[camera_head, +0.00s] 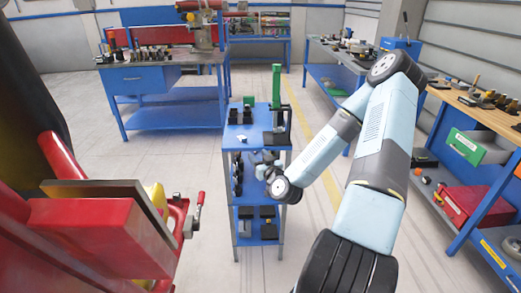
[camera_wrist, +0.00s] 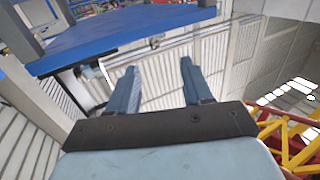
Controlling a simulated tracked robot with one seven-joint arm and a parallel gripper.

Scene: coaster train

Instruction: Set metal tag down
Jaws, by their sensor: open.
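My gripper (camera_wrist: 158,78) is open in the wrist view, with two blue fingers apart and nothing held between them. In the head view my gripper (camera_head: 262,164) is small and dark, beside the narrow blue shelf cart (camera_head: 240,198), below its top. I cannot make out the metal tag for certain in either view. A small pale piece (camera_head: 241,139) lies on the cart's top, too small to identify. In the wrist view a blue shelf surface (camera_wrist: 125,30) lies beyond the fingers at the upper left.
A green upright tool (camera_head: 277,92) and dark boxes stand on the cart's top. A blue workbench (camera_head: 165,58) stands behind, and another bench (camera_head: 480,105) with a red box (camera_head: 474,203) is at right. Red machinery (camera_head: 100,235) fills the left foreground. Floor between is clear.

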